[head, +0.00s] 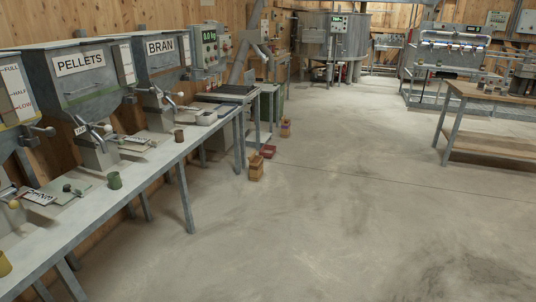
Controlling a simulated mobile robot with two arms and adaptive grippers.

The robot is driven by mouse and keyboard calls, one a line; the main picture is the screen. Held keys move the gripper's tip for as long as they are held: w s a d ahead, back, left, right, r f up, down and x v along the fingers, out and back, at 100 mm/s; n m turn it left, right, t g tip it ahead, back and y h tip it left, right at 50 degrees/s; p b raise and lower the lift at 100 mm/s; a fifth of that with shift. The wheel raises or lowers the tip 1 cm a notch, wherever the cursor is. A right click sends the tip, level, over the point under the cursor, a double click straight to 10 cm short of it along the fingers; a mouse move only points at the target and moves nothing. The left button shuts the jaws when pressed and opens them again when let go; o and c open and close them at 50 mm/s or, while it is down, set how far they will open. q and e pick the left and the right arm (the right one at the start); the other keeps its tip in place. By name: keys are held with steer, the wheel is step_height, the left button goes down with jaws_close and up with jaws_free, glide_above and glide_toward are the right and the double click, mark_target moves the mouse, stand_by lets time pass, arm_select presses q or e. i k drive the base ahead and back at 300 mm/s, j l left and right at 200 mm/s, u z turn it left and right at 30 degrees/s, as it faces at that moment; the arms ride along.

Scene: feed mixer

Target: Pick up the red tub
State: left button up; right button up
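A small, low red tub (268,151) is on the floor near the end of the bench, left of the middle of the head view. It is just behind a stack of tan boxes (256,171). It is small in the picture, so its contents cannot be made out. Neither of my grippers is in view.
A long bench (130,195) runs along the left under hoppers marked PELLETS and BRAN, with a green cup (114,180) and a brown cup (179,135). More small boxes (285,128) are farther back. A table (490,93) stands right. The middle floor is clear.

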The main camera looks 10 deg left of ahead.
mark_target(267, 151)
steer(key=i+z, duration=0.4)
steer(key=i, duration=3.55)
steer(key=i+u, duration=0.15)
steer(key=i, duration=0.45)
steer(key=i+u, duration=0.15)
steer(key=i, duration=0.5)
steer(key=i+l+u, duration=0.15)
steer(key=i, duration=0.45)
steer(key=i+j, duration=0.1)
steer(key=i, duration=1.75)
steer(key=i+u, duration=0.35)
steer(key=i+l+u, duration=0.15)
steer(key=i+u, duration=0.2)
steer(key=i, duration=0.2)
